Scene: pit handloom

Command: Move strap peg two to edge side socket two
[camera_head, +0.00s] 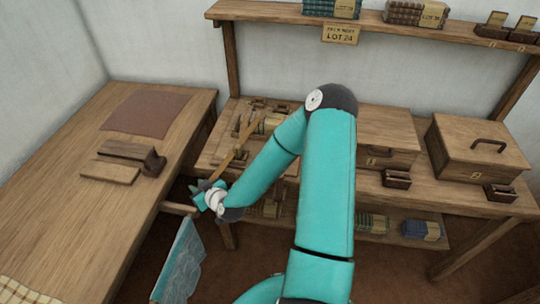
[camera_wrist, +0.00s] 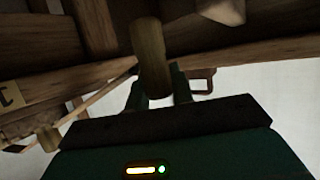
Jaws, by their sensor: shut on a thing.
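In the wrist view a pale round wooden peg (camera_wrist: 149,60) stands between the two dark green fingers of my gripper (camera_wrist: 160,88), which is shut on it. I cannot read a number on the peg. The peg's far end reaches towards dark wooden beams. In the head view my gripper (camera_head: 201,194) is low, beside the right edge of the left table, near the loom frame. The held peg cannot be made out clearly there. I cannot pick out edge side socket two in either view.
The left table (camera_head: 90,225) bears a brown cloth (camera_head: 147,113) and dark wooden blocks (camera_head: 130,153). A slanting wooden bar (camera_head: 237,149) lies close to my gripper. A bluish translucent sheet (camera_head: 182,262) hangs below. Lidded wooden boxes (camera_head: 476,148) stand on the right bench.

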